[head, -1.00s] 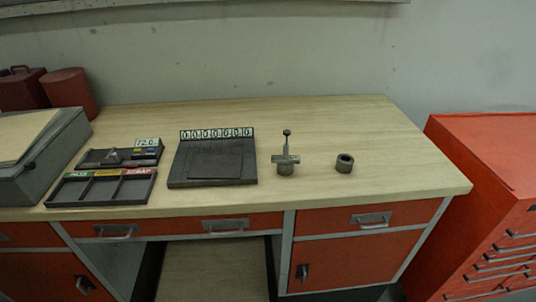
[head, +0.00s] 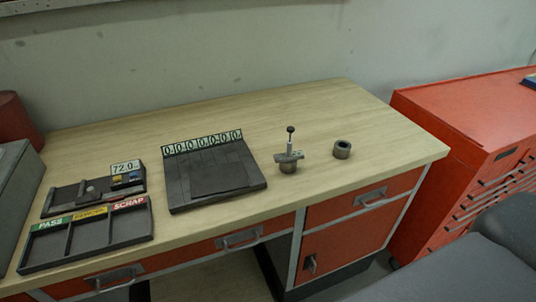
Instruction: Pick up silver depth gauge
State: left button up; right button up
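The silver depth gauge (head: 289,155) stands upright on the wooden workbench, right of the dark plate with the number display. It has a flat crossbar base, a thin stem and a dark round knob on top. It appears to rest on a short round grey piece (head: 288,167). Neither of my grippers is in view. A dark grey part of mine fills the lower right corner.
A hollow grey ring (head: 342,149) sits right of the gauge. The dark plate (head: 210,178), a device reading 72.0 (head: 95,190) and a PASS/SCRAP tray (head: 87,235) stand to the left. A red tool cabinet (head: 455,125) stands right of the workbench (head: 300,105).

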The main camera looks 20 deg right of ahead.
aim_at(289, 155)
jog(key=i+j+z, duration=0.15)
jog(key=j, duration=0.2)
jog(key=z, duration=1.3)
jog(key=k+l, duration=0.05)
